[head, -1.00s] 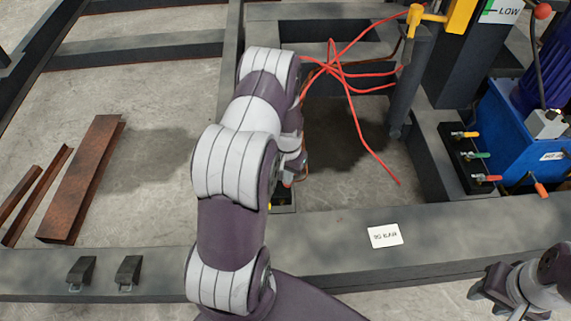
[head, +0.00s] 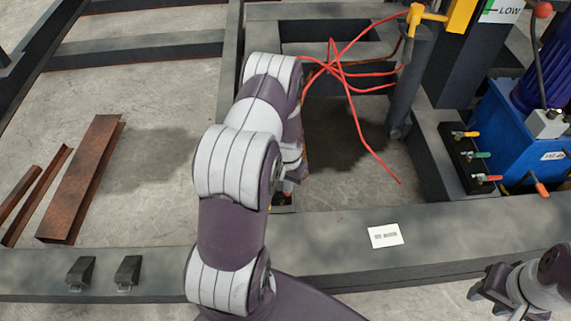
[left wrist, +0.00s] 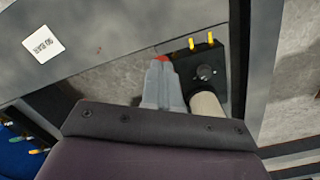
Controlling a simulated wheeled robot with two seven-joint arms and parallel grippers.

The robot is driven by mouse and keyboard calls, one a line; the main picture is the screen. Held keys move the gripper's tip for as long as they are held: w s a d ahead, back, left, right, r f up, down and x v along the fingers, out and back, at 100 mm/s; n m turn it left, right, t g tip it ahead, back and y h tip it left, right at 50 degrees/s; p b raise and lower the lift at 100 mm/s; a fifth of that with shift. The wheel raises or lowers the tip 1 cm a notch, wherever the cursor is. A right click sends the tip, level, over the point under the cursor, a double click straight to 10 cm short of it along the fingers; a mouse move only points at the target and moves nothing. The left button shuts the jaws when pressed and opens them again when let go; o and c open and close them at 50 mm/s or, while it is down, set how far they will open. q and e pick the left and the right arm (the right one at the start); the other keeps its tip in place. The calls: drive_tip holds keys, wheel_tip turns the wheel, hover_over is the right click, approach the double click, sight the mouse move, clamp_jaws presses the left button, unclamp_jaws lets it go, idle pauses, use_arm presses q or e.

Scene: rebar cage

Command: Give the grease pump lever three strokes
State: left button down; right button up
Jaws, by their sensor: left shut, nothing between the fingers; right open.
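In the left wrist view, a dark block (left wrist: 210,62) with two yellow fittings and a pale cylinder (left wrist: 208,113) stands beside my left gripper; it looks like the grease pump. A red tip (left wrist: 161,58) shows just at the ends of my left fingers (left wrist: 160,66), which are shut with nothing between them. Whether they touch the red tip, I cannot tell. The lever's shaft is hidden. In the head view my left arm covers most of the pump and gripper. My right gripper (head: 484,286) is open and empty at the lower right.
A grey steel beam (head: 330,240) with a white label (head: 385,235) crosses the front. Red hoses (head: 345,75) hang behind my left arm. Rusty steel pieces (head: 85,175) lie left.

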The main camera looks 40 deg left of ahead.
use_arm(q)
drive_tip(key=shift+s+d+f, duration=0.2)
drive_tip(key=shift+s+f, duration=0.05)
drive_tip(key=shift+f, duration=0.35)
drive_tip(key=shift+s+d+f+b, duration=0.25)
drive_tip(key=shift+f+b, duration=0.1)
drive_tip(key=shift+f, duration=0.35)
drive_tip(key=shift+s+d+f+b, duration=0.2)
drive_tip(key=shift+f+b, duration=0.1)
drive_tip(key=shift+f, duration=0.25)
drive_tip(key=shift+s+d+f, duration=0.1)
drive_tip(key=shift+s+f, duration=0.1)
drive_tip(key=shift+f, duration=0.45)
drive_tip(key=shift+b, duration=0.3)
